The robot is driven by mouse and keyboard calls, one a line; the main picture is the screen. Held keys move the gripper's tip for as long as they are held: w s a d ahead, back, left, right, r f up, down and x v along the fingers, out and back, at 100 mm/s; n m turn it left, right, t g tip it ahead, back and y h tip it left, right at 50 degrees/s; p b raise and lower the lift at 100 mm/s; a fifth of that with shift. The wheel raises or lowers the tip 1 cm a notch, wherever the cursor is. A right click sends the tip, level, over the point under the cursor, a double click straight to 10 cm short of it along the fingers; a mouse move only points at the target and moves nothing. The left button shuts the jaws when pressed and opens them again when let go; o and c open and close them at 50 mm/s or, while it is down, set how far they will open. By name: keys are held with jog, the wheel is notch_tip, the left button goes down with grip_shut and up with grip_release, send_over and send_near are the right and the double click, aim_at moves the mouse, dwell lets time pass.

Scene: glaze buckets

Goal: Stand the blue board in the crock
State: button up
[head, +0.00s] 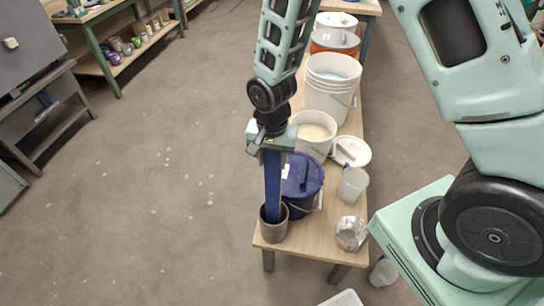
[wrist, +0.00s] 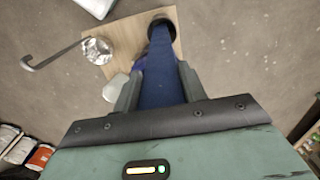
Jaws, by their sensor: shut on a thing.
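The blue board (head: 272,185) is a long, flat, dark blue strip, close to upright. My gripper (head: 271,147) is shut on its upper part. In the wrist view the board (wrist: 160,75) runs away from between the two fingers of my gripper (wrist: 158,92). The grey-brown crock (head: 273,231) stands at the near left corner of the wooden table. The board's lower end is within the crock's mouth, and the front rim hides its tip. I cannot tell if it touches the bottom. In the wrist view the dark crock (wrist: 171,22) shows around the board's far end.
A dark blue lidded bucket (head: 304,182) stands close behind the crock. White buckets (head: 332,90), a cream-filled bucket (head: 312,132), a white lid (head: 352,151), a clear jug (head: 352,186) and a crumpled silvery thing (head: 351,233) line the table (head: 310,236). The floor to the left is clear.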

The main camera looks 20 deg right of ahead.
aim_at(272, 177)
jog(key=shift+f+b, duration=3.05)
jog(key=shift+f, duration=1.3)
jog(key=o, duration=1.3)
jog(key=shift+c, duration=0.2)
jog(key=shift+r, duration=0.1)
jog(key=shift+c, duration=0.4)
jog(key=shift+r+p, duration=0.25)
jog(key=shift+p, duration=0.15)
jog(key=shift+r, duration=0.1)
jog(key=shift+r+p, duration=3.55)
jog(key=shift+r, duration=1.05)
